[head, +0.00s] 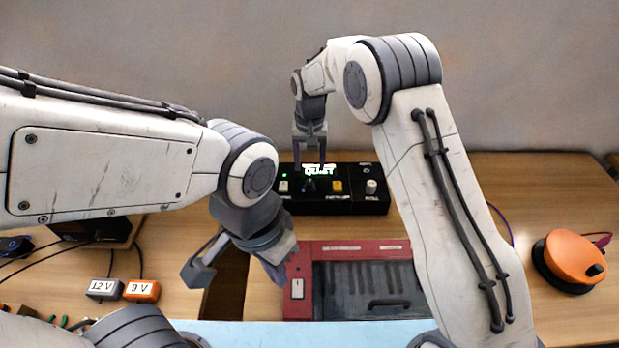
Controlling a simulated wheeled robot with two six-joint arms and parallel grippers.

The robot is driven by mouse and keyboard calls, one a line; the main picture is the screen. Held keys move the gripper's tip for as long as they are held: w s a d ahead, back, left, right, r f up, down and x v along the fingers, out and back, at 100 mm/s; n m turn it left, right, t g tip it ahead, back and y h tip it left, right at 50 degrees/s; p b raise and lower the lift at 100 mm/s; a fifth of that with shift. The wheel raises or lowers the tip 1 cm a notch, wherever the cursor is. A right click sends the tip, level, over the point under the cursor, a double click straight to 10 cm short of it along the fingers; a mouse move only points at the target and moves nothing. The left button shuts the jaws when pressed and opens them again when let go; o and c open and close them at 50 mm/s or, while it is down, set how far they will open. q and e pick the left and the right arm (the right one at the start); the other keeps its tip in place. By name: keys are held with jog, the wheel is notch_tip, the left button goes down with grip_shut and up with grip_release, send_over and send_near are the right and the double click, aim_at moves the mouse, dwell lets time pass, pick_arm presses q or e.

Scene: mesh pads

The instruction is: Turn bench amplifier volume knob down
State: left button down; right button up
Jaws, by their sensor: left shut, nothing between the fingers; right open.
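The bench amplifier (350,206) is a black box at the back of the table, with a green light and lit white letters that seem to read "QUIET". Along its front sit a white control (283,187), a dark blue knob (309,187), a yellow control (337,187) and a pale round knob (371,187). Their small labels are too blurred to tell which is volume. My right gripper (311,164) is open and points down over the amplifier's left part, partly covering it; contact cannot be judged.
A red-framed case (340,246) with a dark grooved inside stands before the amplifier. An orange round device (574,257) sits at right. At left are blocks marked 12 V (104,289) and 9 V (141,290), plus cables. Wood right of the amplifier is clear.

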aim_at(309, 182)
notch_tip(309, 182, down, 7)
jog(key=shift+r+p, duration=0.1)
jog(key=shift+p, duration=0.5)
grip_shut()
